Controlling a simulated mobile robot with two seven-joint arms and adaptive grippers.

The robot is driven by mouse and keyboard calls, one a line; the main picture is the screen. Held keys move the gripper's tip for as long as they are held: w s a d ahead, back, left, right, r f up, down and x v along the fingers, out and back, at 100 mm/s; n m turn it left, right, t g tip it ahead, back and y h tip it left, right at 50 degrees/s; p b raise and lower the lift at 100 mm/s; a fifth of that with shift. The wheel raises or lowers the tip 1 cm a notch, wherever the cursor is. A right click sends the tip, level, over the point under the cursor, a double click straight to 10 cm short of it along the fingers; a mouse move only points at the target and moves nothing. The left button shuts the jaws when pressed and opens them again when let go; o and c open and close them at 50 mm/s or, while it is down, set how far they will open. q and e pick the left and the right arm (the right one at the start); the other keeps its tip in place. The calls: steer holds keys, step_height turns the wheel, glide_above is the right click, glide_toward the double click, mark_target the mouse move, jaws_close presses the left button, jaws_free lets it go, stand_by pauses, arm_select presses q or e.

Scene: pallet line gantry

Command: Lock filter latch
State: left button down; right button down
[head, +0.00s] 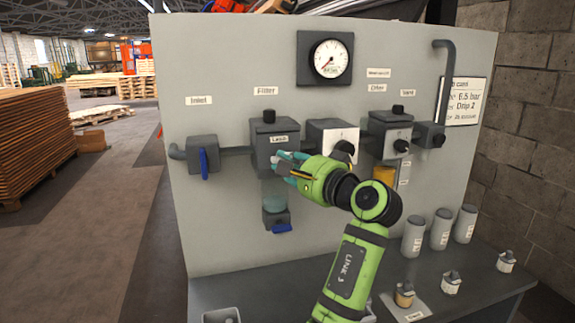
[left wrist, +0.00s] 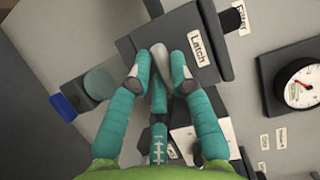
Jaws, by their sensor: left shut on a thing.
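The filter (head: 262,150) is a dark grey block on the grey panel, under a "Filter" label. A "Latch" label (head: 279,139) sits on its front; it also shows in the left wrist view (left wrist: 198,47). My left gripper (head: 284,162) is at the lower front of this block. Its teal fingers (left wrist: 160,68) are closed together at the block's face, just beside the label, and grip a small part there. The fingers hide most of the latch, so I cannot tell its position. My right gripper is in neither view.
Below the filter hang a translucent bowl (left wrist: 98,83) and a blue drain handle (head: 282,228). An inlet valve with a blue lever (head: 203,161) is at left. A gauge (head: 330,58) is above. Grey canisters (head: 440,229) and small fittings stand on the bench at right.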

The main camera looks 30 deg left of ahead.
arm_select(q)
steer(key=c, duration=1.1)
jaws_free()
steer(key=v, duration=0.7)
steer(key=shift+s+d, duration=0.1)
steer(key=shift+d, duration=0.1)
